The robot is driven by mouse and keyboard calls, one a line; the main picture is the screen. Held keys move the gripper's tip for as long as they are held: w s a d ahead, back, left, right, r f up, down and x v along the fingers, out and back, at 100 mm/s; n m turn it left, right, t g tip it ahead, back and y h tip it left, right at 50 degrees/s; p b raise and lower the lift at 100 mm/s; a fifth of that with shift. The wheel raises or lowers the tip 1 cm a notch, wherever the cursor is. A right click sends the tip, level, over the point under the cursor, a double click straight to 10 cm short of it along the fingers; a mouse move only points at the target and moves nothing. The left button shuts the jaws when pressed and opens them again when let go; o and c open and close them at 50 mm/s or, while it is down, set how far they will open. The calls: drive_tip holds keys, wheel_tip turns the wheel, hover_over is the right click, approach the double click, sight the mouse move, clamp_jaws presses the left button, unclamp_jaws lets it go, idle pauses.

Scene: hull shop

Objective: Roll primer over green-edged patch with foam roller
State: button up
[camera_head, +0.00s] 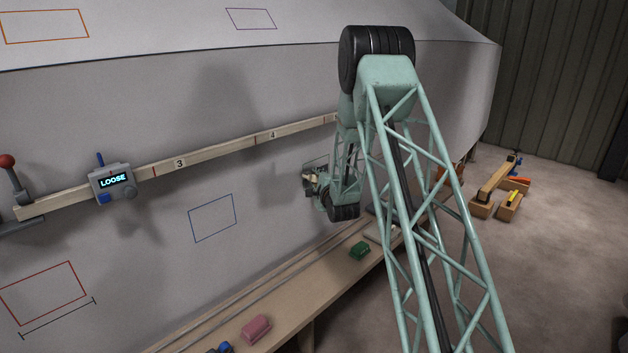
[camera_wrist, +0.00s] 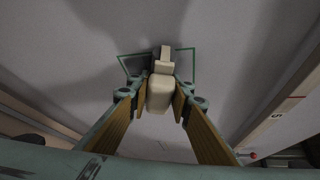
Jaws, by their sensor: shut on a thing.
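My gripper (camera_wrist: 159,88) is shut on a cream tool, which I take to be the foam roller (camera_wrist: 160,98); its narrower far end points at the hull. The green-edged patch (camera_wrist: 184,63) lies behind that end in the wrist view. Its left part looks darker, and I cannot tell shadow from primer. The tool overlaps the middle of the patch, and I cannot tell whether it touches the hull. In the head view my gripper (camera_head: 313,184) is close to the hull, low and right of centre, with the patch mostly hidden.
The grey hull (camera_head: 270,170) bears blue (camera_head: 212,218), red (camera_head: 45,293), orange and purple outlines. A numbered wooden batten (camera_head: 220,148) crosses it, with a box reading LOOSE (camera_head: 113,184). A bench (camera_head: 290,305) below holds a pink block (camera_head: 256,328) and a green block (camera_head: 360,251).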

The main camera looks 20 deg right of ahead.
drive_tip(key=shift+w+d+r, duration=0.1)
drive_tip(key=shift+w+d, duration=0.05)
drive_tip(key=shift+d, duration=0.15)
drive_tip(key=shift+w+d, duration=0.25)
drive_tip(key=shift+d, duration=0.4)
drive_tip(key=shift+w+d, duration=0.2)
drive_tip(key=shift+d, duration=0.4)
drive_tip(key=shift+d, duration=0.1)
drive_tip(key=shift+w+d, duration=0.25)
drive_tip(key=shift+d, duration=0.4)
drive_tip(key=shift+w+d, duration=0.2)
drive_tip(key=shift+d, duration=0.4)
drive_tip(key=shift+d, duration=0.15)
drive_tip(key=shift+w+d, duration=0.3)
drive_tip(key=shift+d, duration=0.3)
drive_tip(key=shift+w+d, duration=0.3)
drive_tip(key=shift+d, duration=0.3)
drive_tip(key=shift+d, duration=0.15)
drive_tip(key=shift+w+d, duration=0.25)
drive_tip(key=shift+d, duration=0.35)
drive_tip(key=shift+w+d, duration=0.25)
drive_tip(key=shift+d, duration=0.35)
drive_tip(key=shift+r, duration=0.1)
